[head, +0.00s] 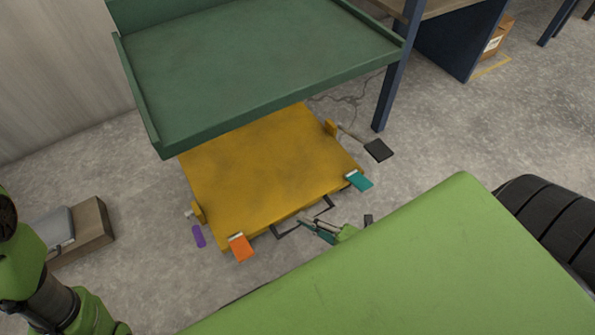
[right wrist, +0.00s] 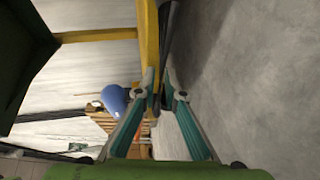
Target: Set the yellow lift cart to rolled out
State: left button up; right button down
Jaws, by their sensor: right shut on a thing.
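The yellow lift cart (head: 265,165) stands low on the floor, its back part hidden under the green tray-like top and its front part showing. A thin dark handle (head: 325,207) sticks out from its front edge. My right gripper (head: 304,222) is at this handle, its fingers shut on it; the green body hides part of the gripper. In the right wrist view, the two teal fingers (right wrist: 161,95) close together beside the yellow cart edge (right wrist: 149,40); the contact itself is hard to see. My left arm shows at the left edge, but its gripper is not in view.
The green top (head: 260,65) overhangs the cart, with a dark blue leg (head: 387,90) at right. A brown box (head: 84,232) stands left. Floor between the box and cart is mostly clear.

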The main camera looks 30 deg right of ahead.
jog(key=shift+s, duration=0.4)
jog(key=c, duration=2.1)
grip_release()
jog(key=shift+s, duration=0.15)
jog(key=shift+d, duration=0.1)
jog(key=v, duration=1.2)
